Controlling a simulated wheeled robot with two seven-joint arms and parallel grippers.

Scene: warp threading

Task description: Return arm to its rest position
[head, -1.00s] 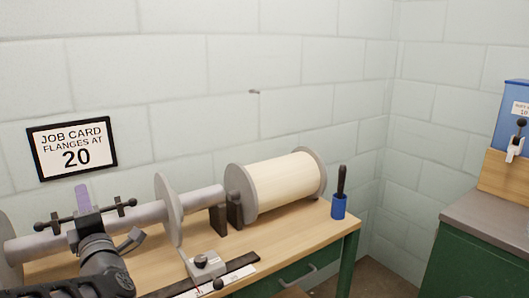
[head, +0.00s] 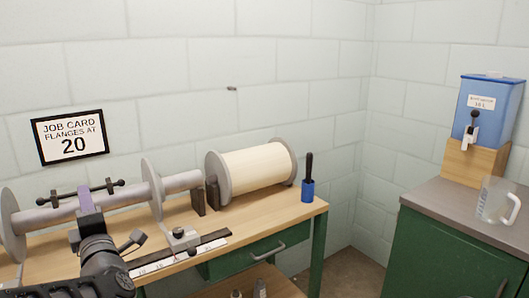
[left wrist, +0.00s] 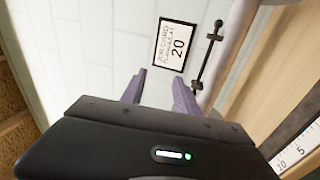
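My left gripper (head: 86,200) reaches in from the bottom left of the head view, in front of the grey beam (head: 127,196) with its two flanges on the wooden bench. In the left wrist view its two purple fingers (left wrist: 160,92) stand apart with nothing between them, so it is open. A black rod with knobs (head: 105,187) shows behind the fingers in the head view and right of them in the wrist view (left wrist: 208,55). I cannot tell whether the fingers touch it. My right gripper is in neither view.
The bench (head: 240,232) carries a cream-wound spool (head: 255,170), a blue cup with a black-handled tool (head: 307,190) and a ruler (head: 160,262). A job card reading 20 (head: 70,137) hangs behind. A green cabinet (head: 440,250) holds a blue dispenser (head: 487,105) and clear jug (head: 495,200).

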